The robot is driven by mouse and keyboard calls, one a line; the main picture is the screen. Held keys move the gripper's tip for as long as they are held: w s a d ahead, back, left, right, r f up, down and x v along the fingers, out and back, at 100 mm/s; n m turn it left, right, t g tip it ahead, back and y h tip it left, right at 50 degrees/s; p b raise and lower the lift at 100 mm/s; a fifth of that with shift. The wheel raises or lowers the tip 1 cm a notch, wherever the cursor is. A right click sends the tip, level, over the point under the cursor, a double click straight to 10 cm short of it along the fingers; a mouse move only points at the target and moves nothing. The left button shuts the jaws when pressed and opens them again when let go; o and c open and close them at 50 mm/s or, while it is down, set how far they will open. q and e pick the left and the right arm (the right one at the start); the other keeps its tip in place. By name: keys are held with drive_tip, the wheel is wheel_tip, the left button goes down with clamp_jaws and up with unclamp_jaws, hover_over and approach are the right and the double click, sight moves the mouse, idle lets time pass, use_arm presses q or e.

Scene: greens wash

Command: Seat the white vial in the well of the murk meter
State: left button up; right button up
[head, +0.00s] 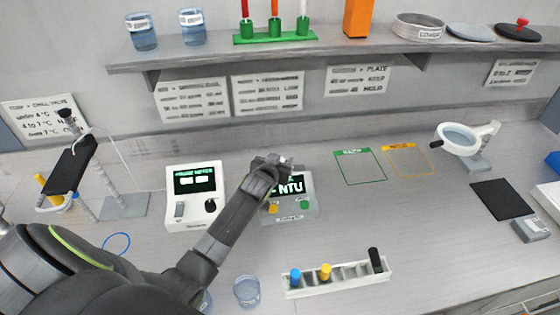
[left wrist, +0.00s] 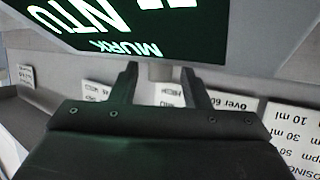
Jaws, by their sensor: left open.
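In the left wrist view, a small pale, blunt piece (left wrist: 161,71) shows between the open fingertips (left wrist: 160,80), by the screen's edge. It may be the white vial's cap; I cannot tell whether it is seated. The well is hidden behind the gripper. My right gripper is out of view.
A white rack (head: 335,279) at the front holds blue, yellow and black capped vials, with empty slots between. Another meter (head: 193,197) stands left of the murk meter. A glass beaker (head: 247,291) is left of the rack. A shelf (head: 345,47) overhangs the back.

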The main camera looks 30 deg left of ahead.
use_arm(q)
drive_tip(key=shift+r, duration=0.2)
drive_tip(key=shift+s+r, duration=0.1)
drive_tip(key=shift+s, duration=0.4)
drive_tip(key=b+v, duration=0.1)
drive_tip(key=v, duration=1)
drive_tip(key=shift+b, duration=0.3)
drive_tip(key=shift+d, duration=0.1)
